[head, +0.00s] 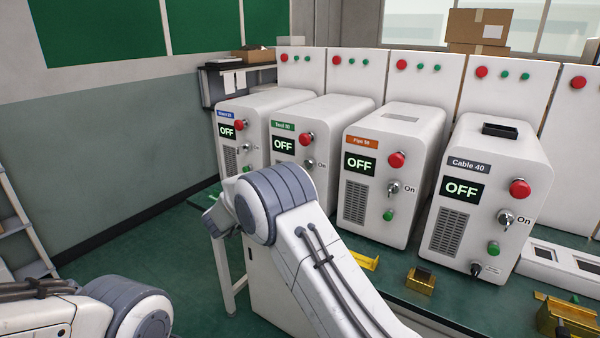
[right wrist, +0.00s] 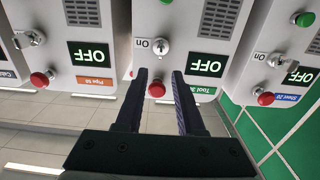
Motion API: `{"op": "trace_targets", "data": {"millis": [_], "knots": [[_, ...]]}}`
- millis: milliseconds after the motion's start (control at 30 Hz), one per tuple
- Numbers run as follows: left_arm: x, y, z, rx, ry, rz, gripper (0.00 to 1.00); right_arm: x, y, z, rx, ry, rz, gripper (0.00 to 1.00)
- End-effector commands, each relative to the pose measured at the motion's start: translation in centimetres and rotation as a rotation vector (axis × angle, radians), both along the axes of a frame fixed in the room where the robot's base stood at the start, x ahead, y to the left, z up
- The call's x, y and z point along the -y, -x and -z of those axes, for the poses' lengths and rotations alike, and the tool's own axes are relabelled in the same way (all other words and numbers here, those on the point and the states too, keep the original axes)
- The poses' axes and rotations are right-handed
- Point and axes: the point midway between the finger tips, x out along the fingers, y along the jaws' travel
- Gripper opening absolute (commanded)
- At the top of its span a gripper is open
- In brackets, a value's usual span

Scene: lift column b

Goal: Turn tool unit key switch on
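The tool unit (head: 298,115) is a white box with a green label, second from the left in the head view. Its screen (head: 284,144) reads OFF. Its key switch (head: 309,164) sits below the red button (head: 305,139), beside the word "On". In the right wrist view, which is upside down, the tool unit's key switch (right wrist: 162,46) with a key in it lies just beyond my fingertips, between them. My right gripper (right wrist: 160,74) is open and empty, its fingers on either side of the red button (right wrist: 156,90). My left gripper is out of view.
A blue-labelled unit (head: 254,105) stands left of the tool unit. A Pipe unit (head: 399,140) and a Cable 40 unit (head: 508,155) stand to its right, all reading OFF. Yellow fixtures (head: 421,282) sit on the green bench front. Open floor (head: 150,255) lies at left.

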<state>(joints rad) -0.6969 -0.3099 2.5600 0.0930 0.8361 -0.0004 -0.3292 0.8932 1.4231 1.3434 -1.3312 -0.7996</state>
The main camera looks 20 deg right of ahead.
Motion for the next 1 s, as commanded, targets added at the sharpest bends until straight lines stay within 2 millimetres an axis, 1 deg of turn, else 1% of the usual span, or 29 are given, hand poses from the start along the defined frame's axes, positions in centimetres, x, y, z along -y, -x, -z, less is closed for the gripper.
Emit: {"op": "trace_targets", "data": {"millis": [300, 500, 700, 933, 967, 1000], "knots": [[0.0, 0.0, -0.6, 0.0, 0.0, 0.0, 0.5, 4.5, -3.4, -0.1, 0.002, 0.0, 0.0, 0.38], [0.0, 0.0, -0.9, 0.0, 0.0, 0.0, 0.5, 6.8, -5.2, -0.1, 0.002, -0.001, -0.001, 0.38], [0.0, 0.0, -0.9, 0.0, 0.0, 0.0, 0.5, 7.7, -6.0, -0.1, 0.002, 0.0, -0.004, 0.38], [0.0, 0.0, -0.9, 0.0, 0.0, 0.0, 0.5, 7.7, -6.0, -0.1, 0.002, -0.001, -0.005, 0.38], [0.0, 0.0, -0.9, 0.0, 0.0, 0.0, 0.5, 7.7, -6.0, -0.1, 0.002, -0.001, -0.005, 0.34], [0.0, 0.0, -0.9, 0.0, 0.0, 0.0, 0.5, 7.7, -6.0, -0.1, 0.002, -0.001, -0.005, 0.18]]}}
